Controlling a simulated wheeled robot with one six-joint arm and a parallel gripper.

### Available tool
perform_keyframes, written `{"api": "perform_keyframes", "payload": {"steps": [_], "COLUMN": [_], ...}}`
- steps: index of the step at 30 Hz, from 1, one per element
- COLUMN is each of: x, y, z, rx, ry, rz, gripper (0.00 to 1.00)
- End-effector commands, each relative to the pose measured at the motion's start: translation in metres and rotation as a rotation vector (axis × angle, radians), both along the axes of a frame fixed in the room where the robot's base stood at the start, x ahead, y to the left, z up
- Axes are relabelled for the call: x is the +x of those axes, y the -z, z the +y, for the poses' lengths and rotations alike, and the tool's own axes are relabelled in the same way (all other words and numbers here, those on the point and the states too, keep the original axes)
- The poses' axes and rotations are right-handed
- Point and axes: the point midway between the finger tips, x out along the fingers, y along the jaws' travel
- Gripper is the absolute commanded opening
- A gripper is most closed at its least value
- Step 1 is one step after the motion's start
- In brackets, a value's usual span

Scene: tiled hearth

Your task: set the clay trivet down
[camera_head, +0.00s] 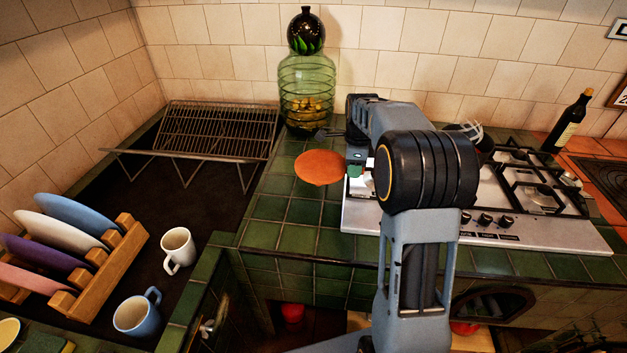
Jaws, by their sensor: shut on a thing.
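The clay trivet (320,167) is a flat, round orange disc over the green tiled counter, left of the hob. My gripper (352,163) is at the trivet's right edge and shut on it. The disc looks roughly level. I cannot tell whether its underside touches the tiles or hangs slightly above them. My arm hides part of the hob and some of the counter behind it.
A green glass jar (307,92) stands behind the trivet. The gas hob (500,215) is to the right, with a dark bottle (568,122) beyond. A wire rack (215,132) stands left. Green tiles (290,213) in front of the trivet are clear.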

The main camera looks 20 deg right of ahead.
Motion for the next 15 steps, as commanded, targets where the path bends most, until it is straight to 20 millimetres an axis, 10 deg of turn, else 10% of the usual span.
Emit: {"api": "perform_keyframes", "payload": {"steps": [15], "x": [0.069], "y": [0.067], "z": [0.062], "rx": [0.001], "ry": [-0.002], "rz": [-0.001], "gripper": [0.0]}}
